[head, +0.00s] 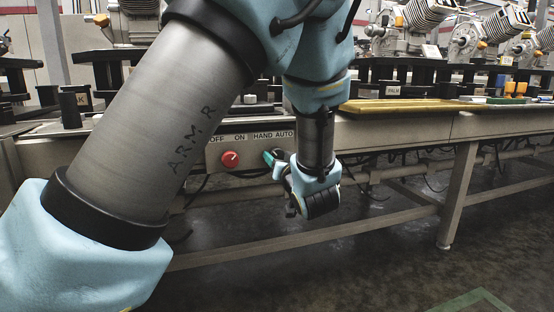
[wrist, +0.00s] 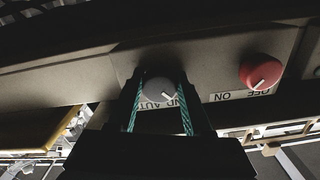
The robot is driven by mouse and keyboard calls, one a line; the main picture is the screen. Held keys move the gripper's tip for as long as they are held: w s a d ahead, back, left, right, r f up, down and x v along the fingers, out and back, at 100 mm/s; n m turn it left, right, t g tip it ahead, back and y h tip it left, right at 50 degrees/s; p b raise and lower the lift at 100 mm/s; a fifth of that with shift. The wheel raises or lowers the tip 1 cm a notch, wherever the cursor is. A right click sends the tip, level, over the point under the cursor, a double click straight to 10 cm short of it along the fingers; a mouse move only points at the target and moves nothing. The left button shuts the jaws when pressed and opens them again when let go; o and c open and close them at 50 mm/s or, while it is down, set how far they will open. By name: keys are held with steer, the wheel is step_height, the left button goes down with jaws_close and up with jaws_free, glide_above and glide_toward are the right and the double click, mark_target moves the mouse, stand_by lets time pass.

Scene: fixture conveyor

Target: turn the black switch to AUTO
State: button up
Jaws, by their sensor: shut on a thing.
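The black switch (wrist: 160,90) shows in the wrist view as a round knob, looking dark grey there, with a white pointer line. The wrist view is upside down; the line slants to its lower right, on the HAND side of the label (wrist: 151,104). My gripper (wrist: 161,82) has one finger on each side of the knob and is shut on it. In the head view my gripper (head: 269,157) reaches the panel below the HAND AUTO label (head: 273,134); it hides the switch there.
A red knob (head: 230,158) sits on the same panel (head: 250,154), left of my gripper, pointing toward ON; it also shows in the wrist view (wrist: 261,71). The conveyor frame (head: 390,131) runs above. A support leg (head: 458,195) stands to the right.

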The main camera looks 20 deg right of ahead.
jaws_close()
